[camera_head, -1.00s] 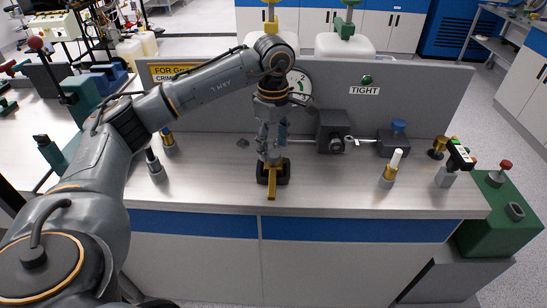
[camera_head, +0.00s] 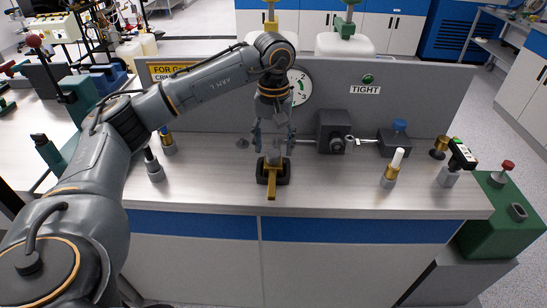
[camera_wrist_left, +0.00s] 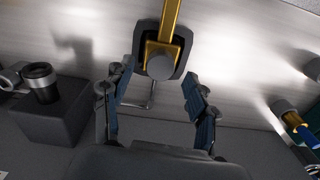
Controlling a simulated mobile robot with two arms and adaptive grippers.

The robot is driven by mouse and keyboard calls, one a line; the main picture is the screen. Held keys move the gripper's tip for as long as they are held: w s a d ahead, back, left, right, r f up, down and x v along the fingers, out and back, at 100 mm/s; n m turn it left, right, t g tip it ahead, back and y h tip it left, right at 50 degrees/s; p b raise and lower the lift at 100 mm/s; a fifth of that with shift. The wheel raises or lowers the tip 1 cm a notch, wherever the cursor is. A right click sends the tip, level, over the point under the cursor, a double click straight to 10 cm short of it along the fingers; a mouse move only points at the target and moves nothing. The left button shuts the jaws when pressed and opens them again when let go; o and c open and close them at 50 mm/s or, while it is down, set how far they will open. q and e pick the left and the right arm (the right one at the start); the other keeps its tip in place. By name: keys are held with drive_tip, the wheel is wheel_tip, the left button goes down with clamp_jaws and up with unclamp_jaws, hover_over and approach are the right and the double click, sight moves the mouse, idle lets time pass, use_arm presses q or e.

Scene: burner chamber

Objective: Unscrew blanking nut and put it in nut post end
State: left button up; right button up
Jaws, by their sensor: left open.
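My left gripper (camera_head: 273,146) is open, pointing down above a black block (camera_head: 285,174) with a gold bar (camera_head: 271,190) at the bench front. In the left wrist view its fingers (camera_wrist_left: 158,90) are spread either side of a grey round knob (camera_wrist_left: 160,60) on that block and hold nothing. A dark box (camera_head: 333,132) with a round metal-rimmed fitting (camera_head: 337,145) stands to the right; the fitting also shows in the left wrist view (camera_wrist_left: 42,80). I cannot tell for sure which piece is the blanking nut or which post is the nut post. My right gripper is not in view.
A black-tipped post (camera_head: 154,166) stands at left. A grey panel with a gauge (camera_head: 301,87) and TIGHT sign (camera_head: 365,90) closes the back.

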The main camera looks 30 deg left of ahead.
use_arm(q)
drive_tip(key=m, duration=0.5)
drive_tip(key=shift+b, duration=0.3)
drive_tip(key=m, duration=0.4)
drive_tip(key=shift+f+m+b, duration=0.25)
drive_tip(key=shift+m+b, duration=0.35)
drive_tip(key=shift+b, duration=0.35)
drive_tip(key=shift+r+m, duration=0.2)
drive_tip(key=shift+m, duration=0.1)
drive_tip(key=shift+f+b, duration=1)
drive_tip(key=shift+f, duration=0.25)
